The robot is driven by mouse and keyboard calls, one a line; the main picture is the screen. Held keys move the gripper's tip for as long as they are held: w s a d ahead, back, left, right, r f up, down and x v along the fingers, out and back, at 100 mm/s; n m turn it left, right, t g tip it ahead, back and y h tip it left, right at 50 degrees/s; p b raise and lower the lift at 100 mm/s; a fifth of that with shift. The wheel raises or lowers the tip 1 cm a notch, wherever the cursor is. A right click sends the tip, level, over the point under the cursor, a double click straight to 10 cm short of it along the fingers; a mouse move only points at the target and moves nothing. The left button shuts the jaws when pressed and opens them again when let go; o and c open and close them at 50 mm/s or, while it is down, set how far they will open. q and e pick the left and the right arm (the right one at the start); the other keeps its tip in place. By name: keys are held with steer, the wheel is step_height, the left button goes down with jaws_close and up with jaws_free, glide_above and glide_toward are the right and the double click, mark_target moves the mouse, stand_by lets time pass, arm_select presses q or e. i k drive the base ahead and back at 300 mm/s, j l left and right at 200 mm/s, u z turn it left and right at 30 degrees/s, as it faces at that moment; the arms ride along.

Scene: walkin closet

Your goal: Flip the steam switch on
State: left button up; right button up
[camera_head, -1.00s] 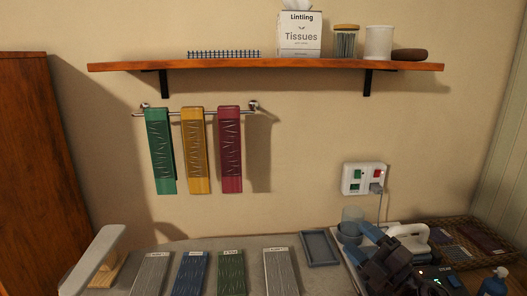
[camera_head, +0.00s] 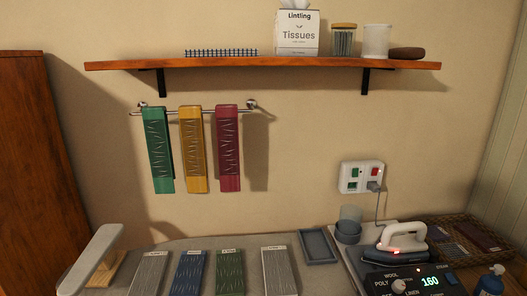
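The steam iron station (camera_head: 374,280) stands at the bottom right, partly cut off by the picture's lower edge. Its dark panel has a pale knob (camera_head: 398,286) among fabric labels, and a green display (camera_head: 430,282) reading 160. A small blue switch (camera_head: 451,278) sits right of the display, near a small label that seems to read STEAM; its position is too small to tell. The white iron (camera_head: 402,240) rests on the station behind the panel, with small red lights showing. Neither of my grippers is in view.
A blue cup (camera_head: 349,226), a grey tray (camera_head: 318,246), a wicker basket (camera_head: 470,232) and a blue bottle (camera_head: 490,282) surround the station. Folded cloths (camera_head: 189,272) lie left.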

mark_target(450, 278)
steer(key=i+l+z, duration=0.1)
steer(key=z, duration=1.25)
steer(key=i+l, duration=0.05)
